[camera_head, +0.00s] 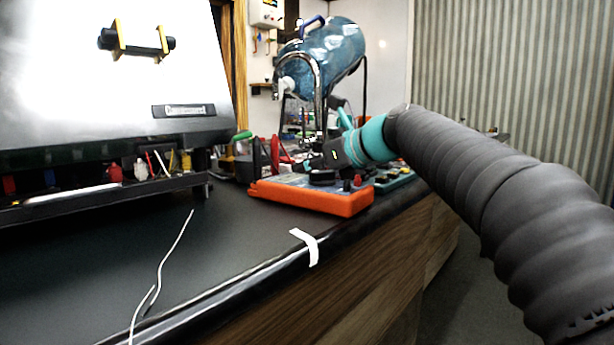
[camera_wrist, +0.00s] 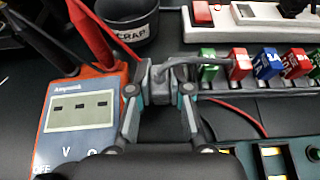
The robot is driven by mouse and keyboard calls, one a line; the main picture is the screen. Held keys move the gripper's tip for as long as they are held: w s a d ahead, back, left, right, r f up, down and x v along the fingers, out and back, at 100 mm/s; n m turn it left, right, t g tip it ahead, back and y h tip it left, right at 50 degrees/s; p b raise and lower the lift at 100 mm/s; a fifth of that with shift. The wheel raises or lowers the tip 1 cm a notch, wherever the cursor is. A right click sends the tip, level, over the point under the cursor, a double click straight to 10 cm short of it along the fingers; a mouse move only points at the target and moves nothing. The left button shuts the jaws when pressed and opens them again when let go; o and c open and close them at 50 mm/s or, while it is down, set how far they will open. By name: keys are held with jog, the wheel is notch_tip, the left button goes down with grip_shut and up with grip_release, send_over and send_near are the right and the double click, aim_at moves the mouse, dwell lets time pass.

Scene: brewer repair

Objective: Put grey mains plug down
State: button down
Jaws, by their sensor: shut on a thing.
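My gripper (camera_wrist: 160,92) is shut on the grey mains plug (camera_wrist: 160,88) in the wrist view. The plug sits between the two fingertips, and a grey cable (camera_wrist: 198,62) loops from it to the right, towards a red block. Below the plug is dark surface; I cannot tell whether the plug touches it. In the head view my gripper (camera_head: 318,160) is small, over the far side of the orange meter, and the plug cannot be made out there.
The orange meter (camera_wrist: 82,112) with red probes lies close left of the gripper. A scrap cup (camera_wrist: 128,22) stands behind. A row of coloured blocks (camera_wrist: 240,65) and a white power strip (camera_wrist: 250,22) lie right. The near left worktop (camera_head: 90,260) is mostly clear.

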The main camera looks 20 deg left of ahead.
jog(key=shift+f, duration=0.4)
jog(key=c, duration=1.4)
grip_release()
jog(key=shift+o, duration=0.2)
jog(key=shift+r, duration=0.1)
jog(key=shift+d+r, duration=0.1)
jog(key=shift+r, duration=0.05)
jog(key=p+v, duration=0.1)
jog(key=v, duration=1.1)
jog(key=shift+s, duration=0.1)
